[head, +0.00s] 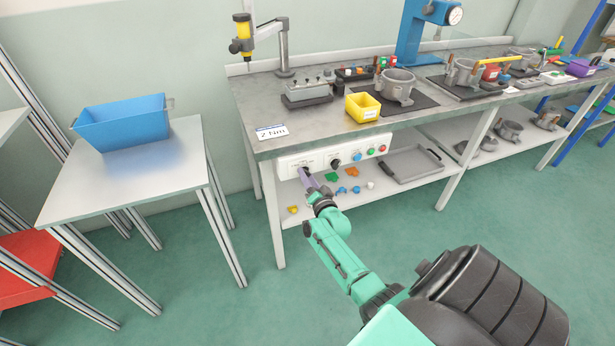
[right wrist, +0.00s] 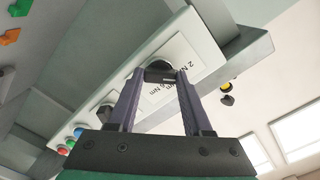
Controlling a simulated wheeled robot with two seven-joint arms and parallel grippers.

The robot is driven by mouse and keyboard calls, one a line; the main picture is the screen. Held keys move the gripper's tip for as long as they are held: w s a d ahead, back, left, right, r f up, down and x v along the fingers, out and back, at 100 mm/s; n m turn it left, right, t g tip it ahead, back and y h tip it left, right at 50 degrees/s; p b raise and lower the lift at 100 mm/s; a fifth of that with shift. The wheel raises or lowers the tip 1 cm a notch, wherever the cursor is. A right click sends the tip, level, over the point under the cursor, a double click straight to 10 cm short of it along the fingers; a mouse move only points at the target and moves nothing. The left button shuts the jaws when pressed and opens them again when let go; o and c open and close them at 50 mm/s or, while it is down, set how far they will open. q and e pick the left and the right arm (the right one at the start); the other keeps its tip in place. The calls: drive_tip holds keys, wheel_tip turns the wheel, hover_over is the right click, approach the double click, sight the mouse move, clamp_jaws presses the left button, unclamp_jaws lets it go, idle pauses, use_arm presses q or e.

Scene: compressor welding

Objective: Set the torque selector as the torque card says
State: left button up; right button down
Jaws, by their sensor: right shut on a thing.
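The torque card (head: 271,131) lies on the front left corner of the bench top and reads "2 Nm". The white control panel (head: 321,161) is below the bench's front edge. In the right wrist view, my right gripper (right wrist: 160,76) is shut on the dark torque selector knob (right wrist: 159,65), with a finger on each side. Nm markings, "2 Nm" and "6 Nm" among them, show beside the knob; its pointer direction is unclear. In the head view, my right gripper (head: 305,174) reaches the panel's left end and mostly hides the selector. My left gripper is not in view.
A second black knob (head: 335,163) and blue, green and red buttons (head: 371,151) are to the right on the panel. Small coloured parts (head: 342,190) and a grey tray (head: 411,164) are on the lower shelf. A side table (head: 130,185) with a blue bin (head: 125,121) stands left.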

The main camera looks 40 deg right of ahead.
drive_tip(key=shift+n, duration=0.3)
drive_tip(key=shift+c, duration=1.6)
unclamp_jaws()
drive_tip(key=shift+s, duration=0.1)
drive_tip(key=p+v, duration=0.1)
drive_tip(key=v, duration=1.3)
drive_tip(key=shift+s+p, duration=0.25)
drive_tip(key=shift+p, duration=0.05)
drive_tip(key=shift+a, duration=0.1)
